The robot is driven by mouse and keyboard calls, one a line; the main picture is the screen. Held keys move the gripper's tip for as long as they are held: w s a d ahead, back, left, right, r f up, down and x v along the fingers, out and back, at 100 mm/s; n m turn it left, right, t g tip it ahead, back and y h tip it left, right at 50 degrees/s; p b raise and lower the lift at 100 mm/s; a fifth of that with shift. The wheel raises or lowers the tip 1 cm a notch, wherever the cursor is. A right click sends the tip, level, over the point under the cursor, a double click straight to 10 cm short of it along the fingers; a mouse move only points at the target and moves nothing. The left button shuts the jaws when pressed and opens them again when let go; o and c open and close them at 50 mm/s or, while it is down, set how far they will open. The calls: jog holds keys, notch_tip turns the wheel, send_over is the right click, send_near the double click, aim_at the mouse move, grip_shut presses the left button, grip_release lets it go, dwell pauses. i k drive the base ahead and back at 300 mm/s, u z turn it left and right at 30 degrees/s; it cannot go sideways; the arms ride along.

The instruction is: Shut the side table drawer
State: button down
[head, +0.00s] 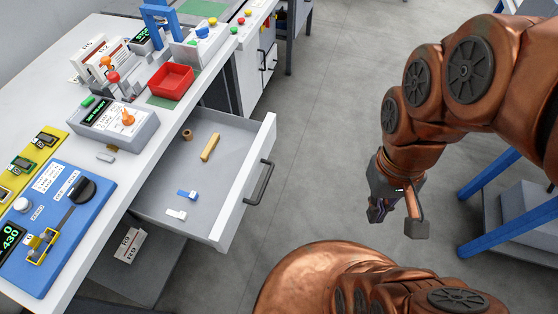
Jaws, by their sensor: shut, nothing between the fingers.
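The side table drawer (262,136) is pulled well out from under the white table (205,84). Its white front carries a dark bar handle (259,183) on the outer face. Inside lie a yellow block (210,147), a small brown cylinder (187,135), a blue piece (187,194) and a white piece (176,214). My gripper (377,213) hangs over open floor to the right of the drawer, clear of the handle. It points downward and is shut, with nothing held; its fingertips are small and dark in this view.
The tabletop holds a red tray (171,79), a grey device with an orange knob (115,124) and a blue panel (56,226). Grey floor (320,125) between drawer and gripper is clear. A blue-legged stand (505,210) is at right.

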aim_at(225, 184)
jog(key=k, duration=0.9)
jog(key=u, duration=1.15)
jog(key=i, duration=0.5)
jog(key=u, duration=0.1)
